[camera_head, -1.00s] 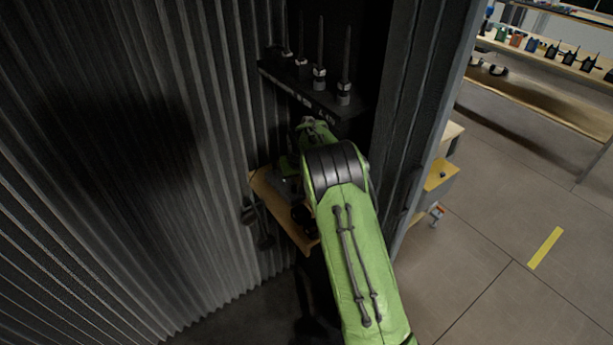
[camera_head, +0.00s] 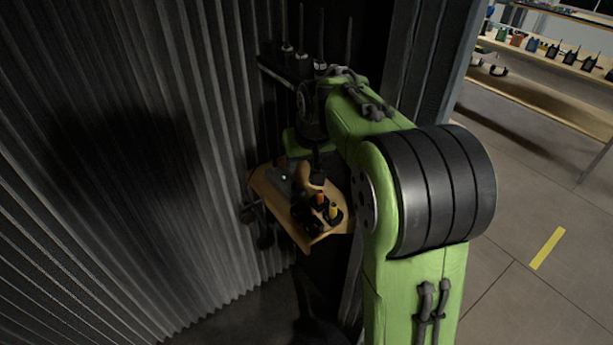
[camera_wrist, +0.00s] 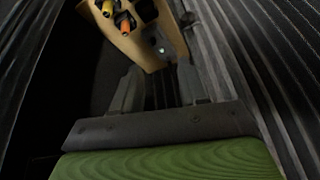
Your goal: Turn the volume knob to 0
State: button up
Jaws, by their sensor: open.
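A grey device (camera_head: 284,178) with a small green light sits on a small wooden shelf (camera_head: 262,183) in the head view. The light and a dark part of the device (camera_wrist: 160,46) also show past my fingertips in the wrist view. I cannot make out the volume knob or its setting. My gripper (camera_wrist: 159,80) is open and empty, with its two grey fingers pointing toward the shelf and the device between and beyond them. In the head view my arm partly hides the gripper and the shelf's far side.
Yellow- and orange-tipped items (camera_head: 326,207) stand in a dark holder on the shelf, close to the device. A black rack with upright antennas (camera_head: 302,62) is above. Corrugated wall (camera_head: 150,200) bounds the left, and a dark door-frame panel (camera_head: 425,70) the right.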

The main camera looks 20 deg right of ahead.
jog(key=s, duration=0.1)
jog(key=s+r, duration=0.1)
jog(key=s, duration=0.1)
jog(key=s+a, duration=0.1)
jog(key=s, duration=0.1)
jog(key=shift+s+a+r+b, duration=0.1)
jog(key=shift+s+r+b, duration=0.1)
jog(key=shift+b, duration=0.2)
jog(key=shift+w, duration=0.1)
jog(key=n+p, duration=0.1)
jog(key=p, duration=0.2)
send_over(294, 183)
jog(key=s, duration=0.4)
notch_tip(294, 183, down, 16)
jog(key=shift+g, duration=0.3)
jog(key=x, duration=0.7)
jog(key=shift+w+f, duration=0.25)
jog(key=shift+w, duration=0.2)
grip_shut()
